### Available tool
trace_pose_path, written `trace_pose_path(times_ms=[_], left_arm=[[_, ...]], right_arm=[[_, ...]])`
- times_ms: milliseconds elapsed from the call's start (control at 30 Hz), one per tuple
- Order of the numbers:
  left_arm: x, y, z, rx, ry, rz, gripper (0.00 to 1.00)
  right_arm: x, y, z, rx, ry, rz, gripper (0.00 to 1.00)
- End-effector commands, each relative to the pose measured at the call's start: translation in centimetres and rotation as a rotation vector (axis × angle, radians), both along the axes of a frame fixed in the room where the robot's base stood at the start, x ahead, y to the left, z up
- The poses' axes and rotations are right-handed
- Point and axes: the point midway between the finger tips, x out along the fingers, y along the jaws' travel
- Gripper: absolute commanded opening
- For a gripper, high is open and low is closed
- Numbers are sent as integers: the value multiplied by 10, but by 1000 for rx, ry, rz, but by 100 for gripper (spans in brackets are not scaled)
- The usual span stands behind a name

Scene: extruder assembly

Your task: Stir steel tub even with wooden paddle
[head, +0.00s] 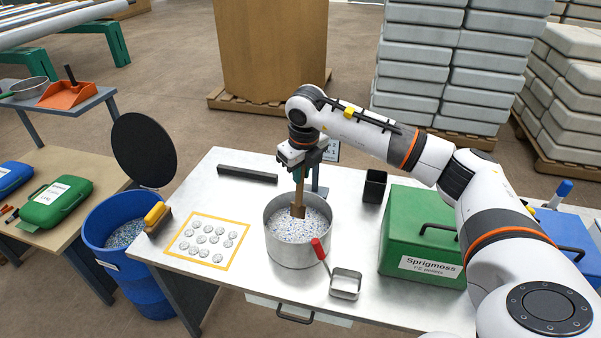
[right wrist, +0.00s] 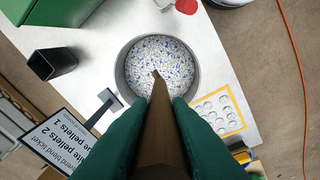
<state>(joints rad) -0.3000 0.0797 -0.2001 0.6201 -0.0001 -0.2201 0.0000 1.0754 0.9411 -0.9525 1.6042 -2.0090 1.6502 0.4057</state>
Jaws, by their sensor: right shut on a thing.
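The steel tub (head: 297,250) stands on the metal table, filled with mixed white and blue pellets (head: 284,224). The wooden paddle (head: 299,200) stands nearly upright with its lower end in the pellets. My right gripper (head: 300,172) is above the tub, shut on the paddle's upper part. In the right wrist view the paddle (right wrist: 160,125) runs between the green fingers toward the pellets (right wrist: 158,60), inside the tub's rim (right wrist: 118,75). The paddle's lowest end is hidden in the pellets. My left gripper is not in view.
A red-handled scoop (head: 345,284) lies right of the tub. A green box (head: 420,240) and black cup (head: 375,186) stand farther right. A yellow-framed sheet with several grey discs (head: 207,241), a yellow brush (head: 156,216) and a dark bar (head: 247,174) are left. A ticket stand (head: 331,152) is behind.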

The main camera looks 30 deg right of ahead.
Motion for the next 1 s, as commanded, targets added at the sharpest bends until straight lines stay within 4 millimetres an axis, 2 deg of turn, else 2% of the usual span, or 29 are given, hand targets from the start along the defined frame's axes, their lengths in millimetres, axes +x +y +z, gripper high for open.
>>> trace_pose_path(times_ms=[33, 133, 567, 1000], left_arm=[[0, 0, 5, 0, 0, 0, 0], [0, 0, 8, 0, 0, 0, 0], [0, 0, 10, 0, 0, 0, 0], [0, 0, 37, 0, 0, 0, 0]], right_arm=[[-1, 0, 7, 0, -1, 0, 0], [-2, 1, 11, 1, -1, 0, 0], [-2, 1, 16, 1, -1, 0, 0], [-2, 1, 58, 1, -2, 1, 0]])
